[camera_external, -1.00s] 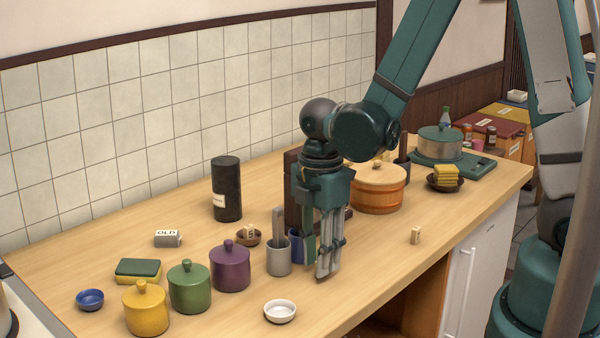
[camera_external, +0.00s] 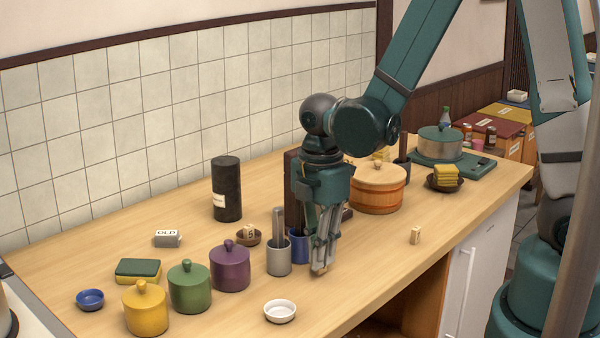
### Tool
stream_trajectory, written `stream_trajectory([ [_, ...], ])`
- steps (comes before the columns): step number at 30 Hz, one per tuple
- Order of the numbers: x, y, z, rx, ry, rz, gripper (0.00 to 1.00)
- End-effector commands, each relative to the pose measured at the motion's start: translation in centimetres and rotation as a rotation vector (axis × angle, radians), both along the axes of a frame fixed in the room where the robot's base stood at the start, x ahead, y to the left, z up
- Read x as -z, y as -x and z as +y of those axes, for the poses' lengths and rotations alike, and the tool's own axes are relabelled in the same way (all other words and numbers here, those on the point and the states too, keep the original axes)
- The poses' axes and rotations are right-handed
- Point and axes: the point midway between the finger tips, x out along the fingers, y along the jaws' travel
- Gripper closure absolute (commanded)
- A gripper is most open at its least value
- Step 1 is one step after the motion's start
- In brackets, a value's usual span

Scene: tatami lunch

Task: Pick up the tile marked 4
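A small pale tile (camera_external: 415,236) stands alone on the right part of the counter; its mark is too small to read. Another pale tile (camera_external: 249,231) sits in a small brown bowl (camera_external: 241,242) left of the grey cup; its mark is not clear either. My gripper (camera_external: 319,269) points down low over the counter, right of the grey cup and in front of the blue cup. Its fingertips look close together, with a pale spot at the tips. I cannot tell if they hold anything.
A grey cup (camera_external: 279,260) and a blue cup (camera_external: 298,246) stand close to my gripper. A white dish (camera_external: 280,312) lies in front. Purple (camera_external: 230,270), green and yellow jars stand left. A wooden tub (camera_external: 377,192) is behind right. The counter around the lone tile is clear.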

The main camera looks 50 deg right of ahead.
Motion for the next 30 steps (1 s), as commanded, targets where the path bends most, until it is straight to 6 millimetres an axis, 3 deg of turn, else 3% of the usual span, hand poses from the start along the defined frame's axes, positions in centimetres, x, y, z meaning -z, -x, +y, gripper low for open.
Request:
stream_trajectory([
  [21, -7.4, 0.1, 0.0, 0.0, 0.0, 0.0, 0.96],
  [30, -8.9, 0.0, 0.0, 0.0, 0.0, 0.0, 0.96],
])
